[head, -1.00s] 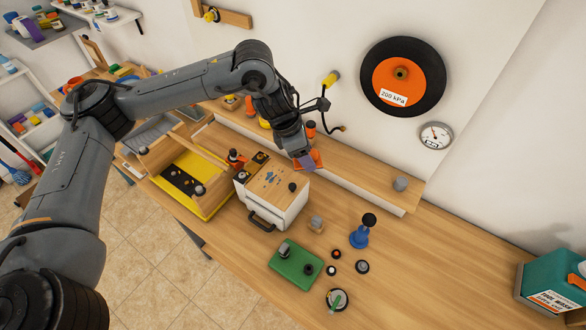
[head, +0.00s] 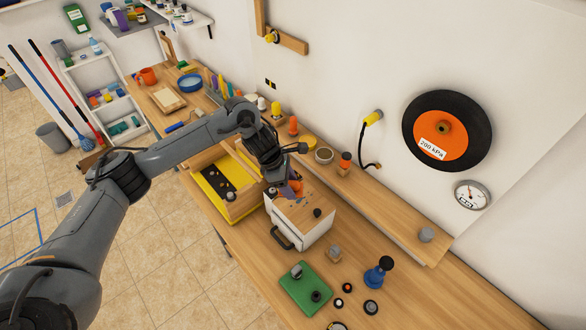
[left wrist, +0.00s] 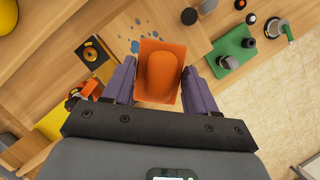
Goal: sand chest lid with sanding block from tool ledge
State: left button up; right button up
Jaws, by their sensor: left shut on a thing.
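My left gripper (head: 290,188) is shut on an orange sanding block (head: 297,187), above the back-left part of the chest lid (head: 304,208). In the left wrist view the block (left wrist: 162,75) sits between the two purple fingers (left wrist: 160,86), over the wooden lid. I cannot tell whether it touches the lid. The lid is pale wood with blue-grey spots (left wrist: 145,25), partly hidden by block and gripper, and has a black knob (head: 317,213). The chest (head: 305,237) has a white body and a dark front handle. The tool ledge (head: 390,205) runs behind it. My right gripper is not in view.
A yellow-edged tray (head: 212,200) stands left of the chest. In front and right are a green plate (head: 305,290), a blue stand with a black knob (head: 378,273) and small round parts. A jar (head: 345,163) stands on the ledge. The bench's right part is clear.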

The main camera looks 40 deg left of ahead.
aim_at(311, 192)
pick_arm(q)
jog(key=shift+s+f, duration=0.35)
jog(key=shift+f, duration=0.45)
jog(key=shift+f+b, duration=1.6)
jog(key=shift+f, duration=1)
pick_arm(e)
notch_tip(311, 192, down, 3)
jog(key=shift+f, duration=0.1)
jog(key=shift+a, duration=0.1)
pick_arm(q)
jog(key=shift+f+b, duration=0.6)
jog(key=shift+b, duration=0.05)
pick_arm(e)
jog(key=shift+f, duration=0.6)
